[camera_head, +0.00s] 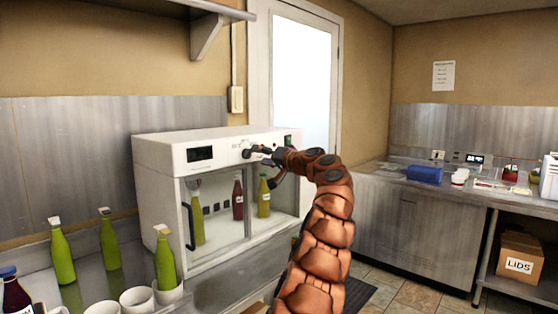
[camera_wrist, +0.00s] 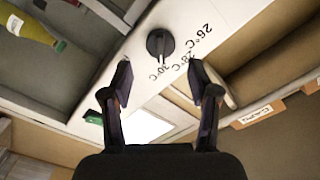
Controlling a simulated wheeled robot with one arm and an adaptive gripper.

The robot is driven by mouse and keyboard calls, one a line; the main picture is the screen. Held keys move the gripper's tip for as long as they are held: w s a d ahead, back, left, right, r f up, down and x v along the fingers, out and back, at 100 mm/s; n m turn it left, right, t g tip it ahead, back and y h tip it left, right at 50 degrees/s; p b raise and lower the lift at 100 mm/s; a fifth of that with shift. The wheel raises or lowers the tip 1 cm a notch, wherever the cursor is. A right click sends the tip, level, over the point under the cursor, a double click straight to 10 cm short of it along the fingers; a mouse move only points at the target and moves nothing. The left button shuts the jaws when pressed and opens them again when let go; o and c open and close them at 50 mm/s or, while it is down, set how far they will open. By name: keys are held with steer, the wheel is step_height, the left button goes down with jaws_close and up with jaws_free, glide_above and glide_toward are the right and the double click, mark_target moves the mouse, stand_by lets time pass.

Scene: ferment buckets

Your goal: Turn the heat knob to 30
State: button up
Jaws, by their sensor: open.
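The heat knob (camera_wrist: 160,43) is round and black with a raised grip bar, on the white front panel in the wrist view. Marks 26°C, 28°C and 30°C are printed beside it, upside down in this view. The bar runs roughly up and down in the picture, one end toward the 30°C mark; I cannot tell which end is the pointer. My gripper (camera_wrist: 160,74) is open, its two fingers apart and empty, with the knob just beyond the gap. In the head view my gripper (camera_head: 262,154) is at the upper panel of the white cabinet (camera_head: 160,156).
The cabinet has a dark display (camera_head: 200,154) and glass doors with bottles inside. Green bottles (camera_head: 62,255) and white cups (camera_head: 137,299) stand on the counter at left. A steel counter with a blue box (camera_head: 425,174) is at right, a LIDS carton (camera_head: 519,262) below.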

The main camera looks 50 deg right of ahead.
steer(key=s, duration=0.7)
steer(key=shift+s+a, duration=0.2)
steer(key=shift+s, duration=0.2)
stand_by(0.3)
